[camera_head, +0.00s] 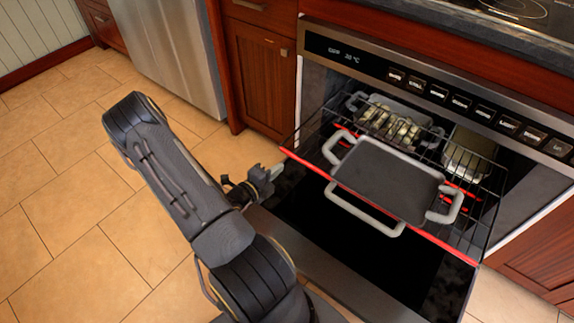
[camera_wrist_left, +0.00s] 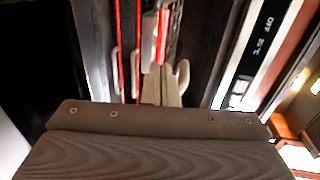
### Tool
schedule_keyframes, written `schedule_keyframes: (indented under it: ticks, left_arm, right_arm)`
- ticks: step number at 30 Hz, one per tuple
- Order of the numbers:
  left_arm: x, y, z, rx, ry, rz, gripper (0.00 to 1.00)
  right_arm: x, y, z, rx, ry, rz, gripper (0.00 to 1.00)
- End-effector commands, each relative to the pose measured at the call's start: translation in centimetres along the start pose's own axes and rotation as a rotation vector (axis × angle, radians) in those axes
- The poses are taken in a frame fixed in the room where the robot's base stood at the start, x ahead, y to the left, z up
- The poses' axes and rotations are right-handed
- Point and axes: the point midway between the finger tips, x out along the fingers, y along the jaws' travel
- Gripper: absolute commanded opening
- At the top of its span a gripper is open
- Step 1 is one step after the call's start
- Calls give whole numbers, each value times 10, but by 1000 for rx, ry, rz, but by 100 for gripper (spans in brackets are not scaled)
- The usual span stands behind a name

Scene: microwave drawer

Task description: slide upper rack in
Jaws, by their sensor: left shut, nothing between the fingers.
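The upper rack (camera_head: 305,150) is a black wire rack with a red front edge, and it sticks out of the open oven. A dark grey tray (camera_head: 385,180) with light handles lies on its front part. My left gripper (camera_head: 277,171) is shut and empty, just left of the rack's front left corner and a little lower in the picture. I cannot tell whether it touches the rack. In the left wrist view, the shut fingers (camera_wrist_left: 161,86) point toward the red edges (camera_wrist_left: 135,45). My right gripper is not in view.
A dish of food (camera_head: 392,125) and a metal pan (camera_head: 466,158) sit farther back in the oven. A light handle (camera_head: 362,212) shows below the tray. The oven's control panel (camera_head: 440,92) is above. Tiled floor (camera_head: 70,200) is clear at left.

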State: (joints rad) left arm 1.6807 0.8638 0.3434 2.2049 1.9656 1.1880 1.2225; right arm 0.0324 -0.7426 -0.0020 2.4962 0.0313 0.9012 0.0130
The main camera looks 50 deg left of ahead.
Motion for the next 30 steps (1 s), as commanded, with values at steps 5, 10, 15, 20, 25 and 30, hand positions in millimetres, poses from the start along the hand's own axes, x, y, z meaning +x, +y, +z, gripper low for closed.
schedule_keyframes:
  ticks: [5, 10, 15, 20, 25, 30]
  left_arm:
    - [33, 2, -1, 2, 2, -2, 0]
    - [49, 1, 0, 1, 0, 0, 0]
    - [53, 0, -1, 1, 0, -1, 0]
    - [53, 0, 0, 1, 0, 0, 0]
    - [54, -1, 0, 1, 0, 0, 0]
    - [65, -4, 9, 3, 1, -1, 0]
  right_arm:
    - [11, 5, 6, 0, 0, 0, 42]
    - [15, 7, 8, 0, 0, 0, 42]
    - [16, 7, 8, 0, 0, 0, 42]
    - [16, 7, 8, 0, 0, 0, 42]
    - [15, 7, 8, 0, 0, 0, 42]
    - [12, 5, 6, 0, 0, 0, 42]
